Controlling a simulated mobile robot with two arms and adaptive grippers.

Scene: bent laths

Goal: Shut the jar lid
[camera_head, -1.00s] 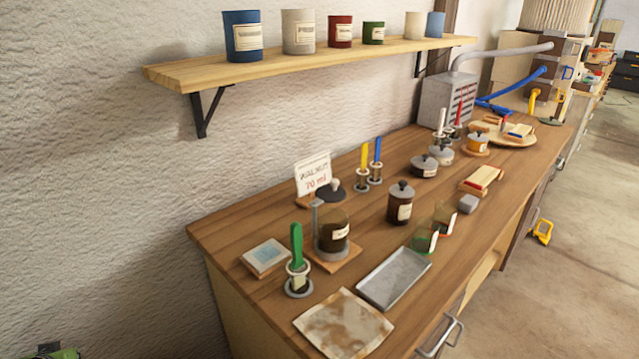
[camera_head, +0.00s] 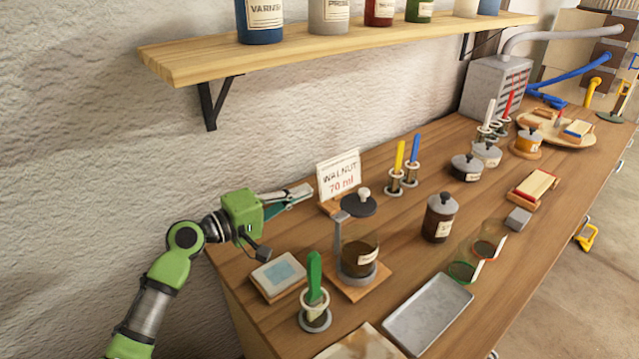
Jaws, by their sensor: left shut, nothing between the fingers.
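The glass jar (camera_head: 361,258) stands on a small wooden board on the workbench, with brown contents and a pale label. Its dark round lid (camera_head: 357,205) with a pale knob is raised open above the jar's back side, at the top of a grey upright post. My left gripper (camera_head: 303,192) is shut and empty. It is above the back of the bench, left of the lid and apart from it, in front of the wall. My right gripper is not in view.
A WALNUT 70 ml card (camera_head: 339,176) stands just behind the lid. A green-handled brush in a holder (camera_head: 315,290) and a tile (camera_head: 278,274) are left of the jar. A dark lidded canister (camera_head: 438,218) and a metal tray (camera_head: 428,313) are to the right. A shelf (camera_head: 330,48) hangs above.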

